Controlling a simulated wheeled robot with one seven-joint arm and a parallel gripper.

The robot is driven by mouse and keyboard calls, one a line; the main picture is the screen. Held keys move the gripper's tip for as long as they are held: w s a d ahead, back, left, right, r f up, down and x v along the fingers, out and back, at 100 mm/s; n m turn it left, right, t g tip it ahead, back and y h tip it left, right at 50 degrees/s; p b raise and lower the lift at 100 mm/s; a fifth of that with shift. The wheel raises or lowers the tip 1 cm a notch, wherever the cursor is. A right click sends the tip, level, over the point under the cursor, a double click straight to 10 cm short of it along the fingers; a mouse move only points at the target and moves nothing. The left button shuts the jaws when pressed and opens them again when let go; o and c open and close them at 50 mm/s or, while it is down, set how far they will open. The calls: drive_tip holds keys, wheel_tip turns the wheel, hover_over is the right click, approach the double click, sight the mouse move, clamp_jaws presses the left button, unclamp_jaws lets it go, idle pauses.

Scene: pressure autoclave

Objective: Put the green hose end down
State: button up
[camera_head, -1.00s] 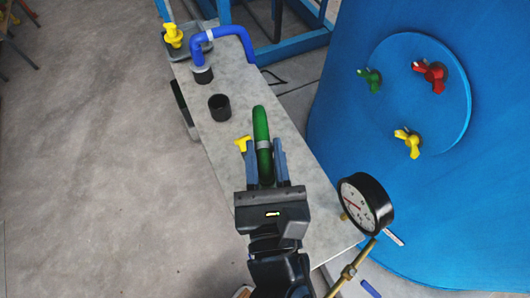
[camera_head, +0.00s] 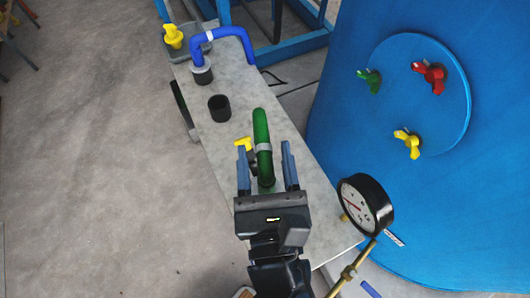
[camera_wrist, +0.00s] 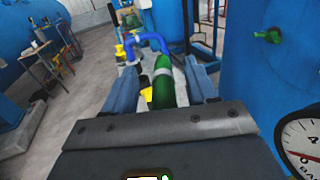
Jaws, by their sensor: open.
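The green hose end (camera_head: 262,135) is a thick green tube with a pale band, over the grey bench (camera_head: 226,72). It also shows in the wrist view (camera_wrist: 163,88). My gripper (camera_head: 264,150) is open, with one blue finger on each side of the hose end and a visible gap to each. In the wrist view the fingers (camera_wrist: 163,80) also stand apart around the tube. I cannot tell exactly how the lower end of the hose rests, as my gripper body hides it.
A black cup-like socket (camera_head: 219,108) and a blue bent hose (camera_head: 222,35) stand farther along the bench. A pressure gauge (camera_head: 365,203) is close on the right, before the blue tank (camera_head: 400,190). Open floor lies left.

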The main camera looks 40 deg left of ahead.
drive_tip(key=b+v, duration=0.2)
drive_tip(key=v, duration=0.9)
drive_tip(key=shift+b, duration=0.35)
drive_tip(key=shift+s+d, duration=0.1)
drive_tip(key=shift+s, duration=0.05)
